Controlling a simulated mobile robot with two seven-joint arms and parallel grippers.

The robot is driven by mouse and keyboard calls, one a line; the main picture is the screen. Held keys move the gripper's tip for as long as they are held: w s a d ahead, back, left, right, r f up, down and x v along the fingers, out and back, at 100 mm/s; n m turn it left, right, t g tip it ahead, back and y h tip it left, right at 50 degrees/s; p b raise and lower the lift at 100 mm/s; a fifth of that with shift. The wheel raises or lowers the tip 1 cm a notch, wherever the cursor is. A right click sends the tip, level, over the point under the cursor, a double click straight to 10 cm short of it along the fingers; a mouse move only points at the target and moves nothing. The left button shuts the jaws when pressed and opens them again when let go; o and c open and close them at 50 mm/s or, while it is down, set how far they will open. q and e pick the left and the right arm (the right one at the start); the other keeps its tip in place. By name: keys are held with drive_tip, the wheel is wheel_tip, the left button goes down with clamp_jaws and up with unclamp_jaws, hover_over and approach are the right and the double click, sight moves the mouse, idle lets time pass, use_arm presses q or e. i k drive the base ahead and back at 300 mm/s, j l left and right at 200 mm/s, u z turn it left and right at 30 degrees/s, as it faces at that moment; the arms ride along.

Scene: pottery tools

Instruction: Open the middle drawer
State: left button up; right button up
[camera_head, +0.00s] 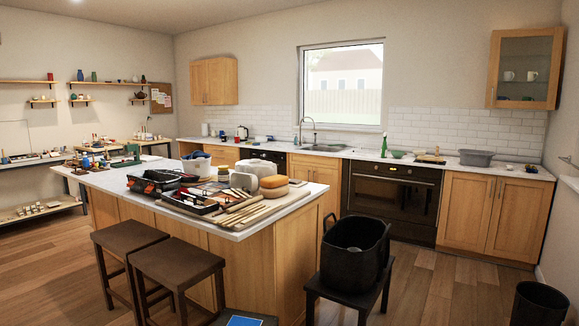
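Wooden drawer fronts (222,154) seem to show in the back counter's left part, small and partly hidden behind the island. I cannot tell which front is the middle drawer, and no drawer visibly stands pulled out. Neither of my grippers is in view.
A wooden island (240,262) with a white top crowded with pottery tools stands in front of the back counter. Two dark stools (175,268) stand before it. A black basket (356,246) sits on a dark stool at its right. A black bin (539,304) stands lower right. Floor (440,290) between them is clear.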

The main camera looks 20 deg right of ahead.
sight(216, 160)
drive_tip(key=z, duration=0.3)
drive_tip(key=i+j+u, duration=0.6)
drive_tip(key=i+u, duration=0.7)
drive_tip(key=i, duration=0.15)
drive_tip(key=i+u, duration=0.15)
drive_tip(key=i, duration=1.45)
drive_tip(key=i+z, duration=0.15)
drive_tip(key=i, duration=0.65)
drive_tip(key=i+j+z, duration=0.2)
drive_tip(key=i, duration=0.6)
drive_tip(key=i+z, duration=0.1)
drive_tip(key=i, duration=1.45)
drive_tip(key=i+j+z, duration=0.1)
drive_tip(key=i, duration=1.5)
drive_tip(key=i+l+z, duration=0.15)
drive_tip(key=i, duration=1.4)
